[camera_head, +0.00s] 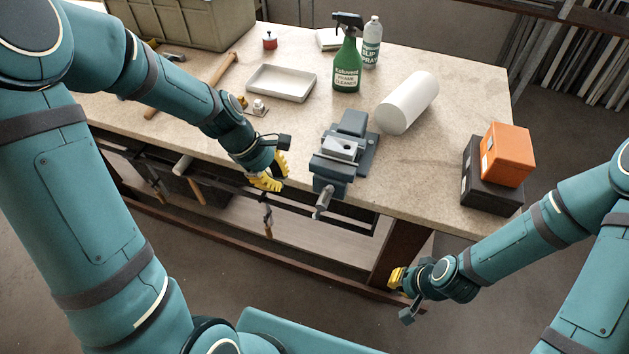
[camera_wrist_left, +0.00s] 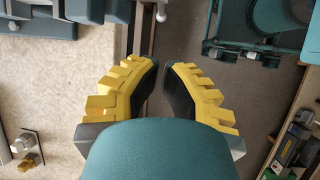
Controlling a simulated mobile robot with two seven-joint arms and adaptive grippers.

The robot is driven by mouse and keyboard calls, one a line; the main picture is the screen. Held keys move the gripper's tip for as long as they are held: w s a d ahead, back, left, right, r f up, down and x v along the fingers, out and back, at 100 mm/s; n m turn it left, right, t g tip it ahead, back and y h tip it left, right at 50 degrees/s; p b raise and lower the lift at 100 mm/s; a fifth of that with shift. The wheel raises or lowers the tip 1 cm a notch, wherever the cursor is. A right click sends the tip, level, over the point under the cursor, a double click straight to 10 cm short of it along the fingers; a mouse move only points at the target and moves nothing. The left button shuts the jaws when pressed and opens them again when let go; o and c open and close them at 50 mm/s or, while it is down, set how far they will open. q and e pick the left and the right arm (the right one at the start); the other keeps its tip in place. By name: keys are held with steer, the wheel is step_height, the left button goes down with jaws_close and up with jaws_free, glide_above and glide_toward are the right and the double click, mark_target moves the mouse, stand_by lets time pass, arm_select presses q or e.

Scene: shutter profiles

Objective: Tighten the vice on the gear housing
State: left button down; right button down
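The blue-grey vice (camera_head: 358,163) is at the front edge of the workbench in the head view. A light grey block with a hole, likely the gear housing (camera_head: 343,147), sits at its jaws; contact with both jaws is unclear. The vice's screw and handle (camera_head: 323,204) stick out over the front edge. My left gripper (camera_head: 272,180) is left of the vice, near the bench edge, apart from it. In the left wrist view its yellow fingers (camera_wrist_left: 164,66) are apart with nothing between them; part of the vice (camera_wrist_left: 98,10) shows at top left. My right gripper (camera_head: 397,285) hangs in front of the bench; its fingers are too small to judge.
A white tray (camera_head: 281,83), green spray bottle (camera_head: 347,65), white bottle (camera_head: 372,45) and white roll (camera_head: 408,102) stand behind the vice. An orange box (camera_head: 507,154) rests on a dark box (camera_head: 490,187) at right. A small metal fitting (camera_head: 257,107) lies near my left arm.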

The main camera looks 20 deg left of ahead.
arm_select(q)
step_height(320, 180, up, 7)
steer(key=n+h, duration=0.1)
steer(key=n, duration=0.2)
steer(key=b, duration=0.3)
glide_toward(321, 198)
step_height(321, 198, down, 4)
steer(key=shift+w+d, duration=0.2)
steer(key=shift+d, duration=1)
steer(key=shift+w+d+f, duration=0.1)
steer(key=shift+w+d, duration=0.05)
steer(key=shift+d, duration=0.5)
